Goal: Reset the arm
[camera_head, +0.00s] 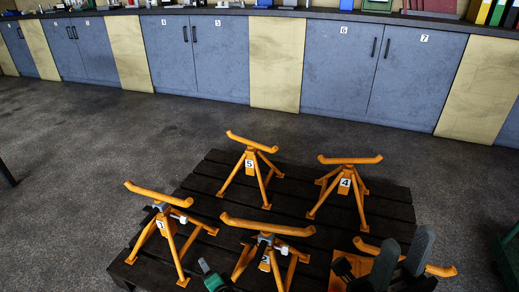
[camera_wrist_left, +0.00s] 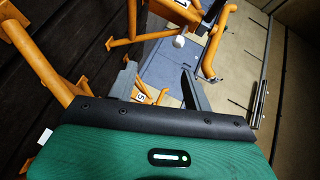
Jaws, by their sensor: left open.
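My left gripper (camera_head: 208,273) is at the bottom edge of the head view, left of the front middle orange stand (camera_head: 266,228). In the left wrist view its two grey fingers (camera_wrist_left: 158,82) are spread, with nothing held between them. My right gripper (camera_head: 403,258) shows two dark, rounded fingers standing apart at the lower right. They partly hide an orange stand (camera_head: 442,270) there; I cannot tell whether they touch it. Whatever lies low between these fingers is hidden.
A dark slatted pallet (camera_head: 300,183) carries orange stands: number 5 (camera_head: 250,165), number 4 (camera_head: 345,184) and a left one (camera_head: 160,195) with a white knob. Blue cabinets (camera_head: 328,70) line the back. Floor between pallet and cabinets (camera_head: 120,125) is clear. Something green (camera_head: 508,258) is at right.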

